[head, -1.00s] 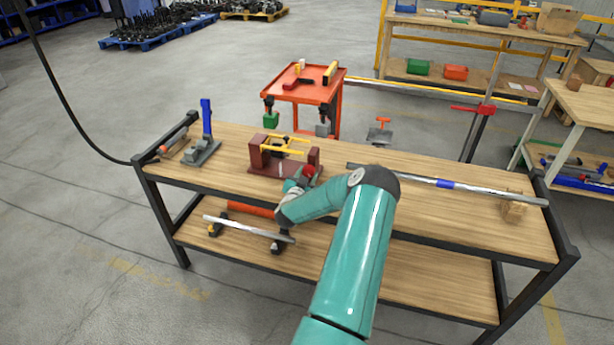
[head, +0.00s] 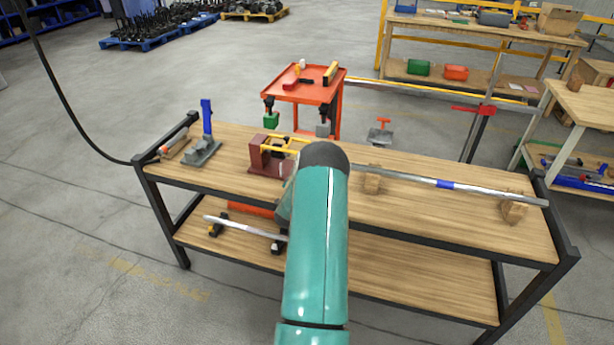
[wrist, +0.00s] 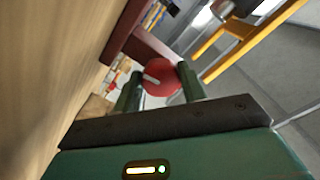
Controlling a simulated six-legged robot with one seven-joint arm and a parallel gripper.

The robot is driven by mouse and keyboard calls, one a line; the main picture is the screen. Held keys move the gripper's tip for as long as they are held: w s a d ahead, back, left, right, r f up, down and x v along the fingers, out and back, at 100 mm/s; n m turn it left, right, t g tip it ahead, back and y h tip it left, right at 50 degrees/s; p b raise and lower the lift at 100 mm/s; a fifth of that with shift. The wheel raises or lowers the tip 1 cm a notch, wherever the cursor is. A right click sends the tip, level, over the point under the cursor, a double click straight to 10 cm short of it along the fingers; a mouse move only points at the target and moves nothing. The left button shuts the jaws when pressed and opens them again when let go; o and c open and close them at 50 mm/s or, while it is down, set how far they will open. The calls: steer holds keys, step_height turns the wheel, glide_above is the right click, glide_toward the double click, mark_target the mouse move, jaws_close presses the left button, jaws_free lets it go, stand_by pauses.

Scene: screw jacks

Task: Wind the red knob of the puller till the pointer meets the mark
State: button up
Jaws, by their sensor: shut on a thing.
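The puller (head: 268,158), a dark red frame with yellow arms, stands on the wooden bench top left of centre. In the head view my teal arm hides its right part, the knob and my gripper. In the wrist view the round red knob (wrist: 161,78) with a pale bar on its face sits between the two dark green fingers of my gripper (wrist: 160,88). The fingers are shut on the knob. The puller's dark red frame (wrist: 140,45) and a yellow arm (wrist: 225,45) show beyond it. I cannot make out the pointer or the mark.
A blue-handled grey tool (head: 205,140) stands left of the puller. A long metal bar (head: 420,179) rests on wooden blocks to the right. The lower shelf holds a pipe (head: 240,226). A red cart (head: 303,92) stands behind the bench.

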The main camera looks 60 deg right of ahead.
steer(key=shift+m, duration=0.6)
steer(key=shift+w, duration=0.1)
steer(key=o, duration=1)
steer(key=shift+a, duration=0.15)
steer(key=a, duration=0.4)
steer(key=s+a, duration=0.1)
steer(key=a, duration=0.4)
steer(key=s+a, duration=0.1)
steer(key=a, duration=0.3)
steer(key=shift+s+a, duration=0.15)
steer(key=shift+a, duration=0.05)
